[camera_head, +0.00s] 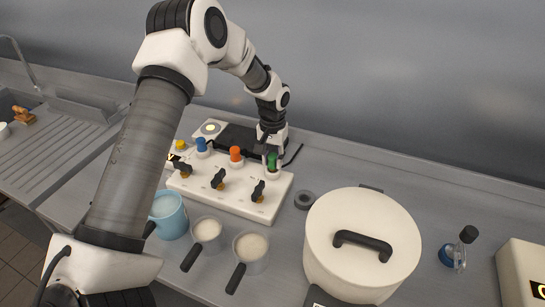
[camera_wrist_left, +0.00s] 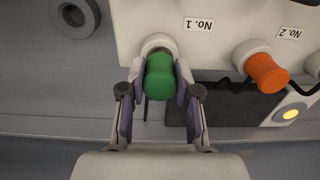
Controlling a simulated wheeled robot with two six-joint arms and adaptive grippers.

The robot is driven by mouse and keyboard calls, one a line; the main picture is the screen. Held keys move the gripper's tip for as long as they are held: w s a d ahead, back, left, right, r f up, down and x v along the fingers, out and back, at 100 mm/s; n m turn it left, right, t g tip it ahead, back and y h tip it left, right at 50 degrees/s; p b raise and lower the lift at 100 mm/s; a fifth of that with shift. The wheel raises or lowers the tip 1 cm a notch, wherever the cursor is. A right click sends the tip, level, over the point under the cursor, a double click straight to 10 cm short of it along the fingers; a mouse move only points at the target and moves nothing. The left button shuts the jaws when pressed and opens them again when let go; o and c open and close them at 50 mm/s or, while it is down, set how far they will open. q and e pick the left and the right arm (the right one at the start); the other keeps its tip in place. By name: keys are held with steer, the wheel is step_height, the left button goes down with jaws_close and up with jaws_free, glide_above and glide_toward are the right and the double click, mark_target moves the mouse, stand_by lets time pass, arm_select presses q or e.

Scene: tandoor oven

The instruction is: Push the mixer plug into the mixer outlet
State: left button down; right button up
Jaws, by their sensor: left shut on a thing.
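A green plug (camera_head: 272,160) is at the right end of the white outlet board (camera_head: 228,197). In the left wrist view the green plug (camera_wrist_left: 161,80) sits between the fingers of my left gripper (camera_wrist_left: 160,88), which is shut on it. The plug's front end is at a round white socket (camera_wrist_left: 158,43) near the label "No. 1". I cannot tell whether it is fully seated. My left gripper (camera_head: 272,149) also shows in the head view, reaching down from behind the board. No label in view says which plug or outlet is the mixer's. My right gripper is not in view.
An orange plug (camera_head: 236,153) and a blue plug (camera_head: 201,144) stand along the board, with black switches in front. A lidded pot (camera_head: 330,228), a grey ring (camera_head: 304,200), cups (camera_head: 250,250) and a blue mug (camera_head: 169,214) are nearby. A bottle (camera_head: 460,250) stands right.

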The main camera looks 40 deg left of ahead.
arm_select(q)
steer(key=shift+f, duration=0.6)
steer(key=c, duration=0.7)
jaws_free()
steer(key=shift+c, duration=0.2)
steer(key=shift+r, duration=0.1)
step_height(320, 180, up, 8)
steer(key=p, duration=0.6)
steer(key=shift+p, duration=0.4)
